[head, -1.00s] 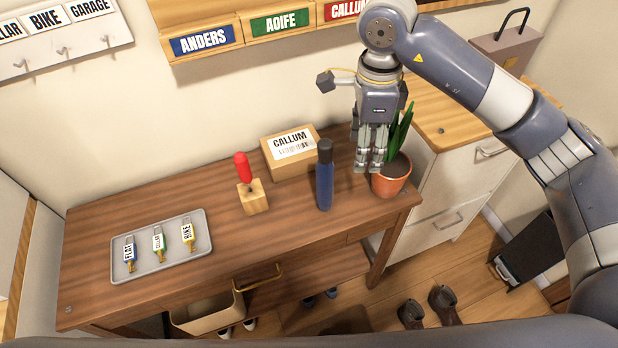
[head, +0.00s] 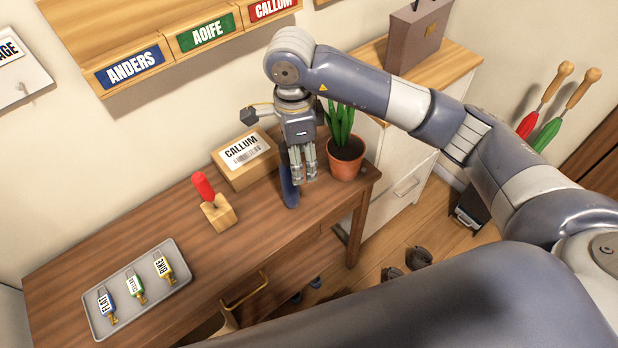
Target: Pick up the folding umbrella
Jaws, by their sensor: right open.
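The folding umbrella appears to be the slim dark blue upright thing (head: 288,188) near the right end of the wooden table. My right gripper (head: 304,179) points down over it, with its fingers open. The gripper hides the umbrella's upper part, and only its lower blue body shows, just left of the fingers. I cannot tell whether the fingers touch it. My left gripper is not in view.
A potted plant (head: 346,162) stands close to the right of the gripper. A cardboard box (head: 232,180) labelled CALLUM lies behind left. A grey tray (head: 183,268) holds tagged keys. The wooden table (head: 80,254) has bare room between.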

